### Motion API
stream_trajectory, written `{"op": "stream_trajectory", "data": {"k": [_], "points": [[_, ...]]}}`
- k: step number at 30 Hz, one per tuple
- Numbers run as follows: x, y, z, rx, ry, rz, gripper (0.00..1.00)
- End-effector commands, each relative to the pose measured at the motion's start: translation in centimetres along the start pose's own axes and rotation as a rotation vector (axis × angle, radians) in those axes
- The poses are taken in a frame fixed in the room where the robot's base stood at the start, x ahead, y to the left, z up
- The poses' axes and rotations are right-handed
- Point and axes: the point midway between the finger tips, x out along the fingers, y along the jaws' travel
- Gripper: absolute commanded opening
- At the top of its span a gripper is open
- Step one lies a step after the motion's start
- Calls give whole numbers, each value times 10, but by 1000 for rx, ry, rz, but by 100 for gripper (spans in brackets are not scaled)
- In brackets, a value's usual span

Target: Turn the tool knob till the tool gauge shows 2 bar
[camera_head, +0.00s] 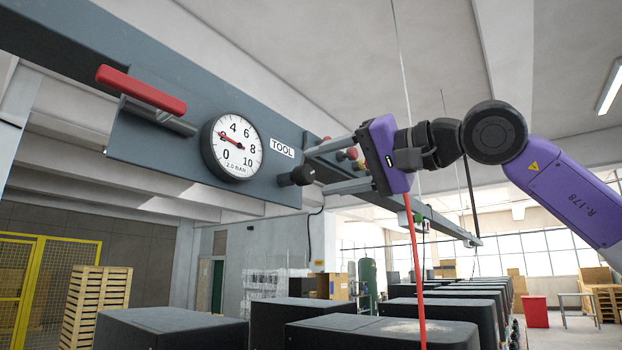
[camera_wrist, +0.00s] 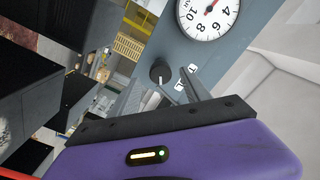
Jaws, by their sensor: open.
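The tool gauge (camera_head: 234,147) is a round white dial on a grey panel. Its red needle points left at about the 2 mark, and the text on the dial reads 2.0 bar. The dial also shows in the wrist view (camera_wrist: 207,14). The black tool knob (camera_head: 297,176) is below the TOOL label (camera_head: 282,149); it also shows in the wrist view (camera_wrist: 160,72). My gripper (camera_head: 315,173) is open and empty, right of the knob and facing it. In the wrist view the knob appears between the fingertips, just beyond them, with no visible grip.
A red-handled lever (camera_head: 142,90) sticks out left of the gauge. Small red and yellow knobs (camera_head: 347,154) show behind my fingers. A red hose (camera_head: 415,270) hangs below my gripper. Black boxes (camera_head: 170,328) stand in rows below.

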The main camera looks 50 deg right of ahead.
Motion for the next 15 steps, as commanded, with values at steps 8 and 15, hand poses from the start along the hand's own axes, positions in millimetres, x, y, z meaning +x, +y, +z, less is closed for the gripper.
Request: {"op": "stream_trajectory", "data": {"k": [8, 15], "points": [[-28, 1, 1, -1, 0, 1, 55], [-29, 0, 1, -1, -2, 1, 55]]}}
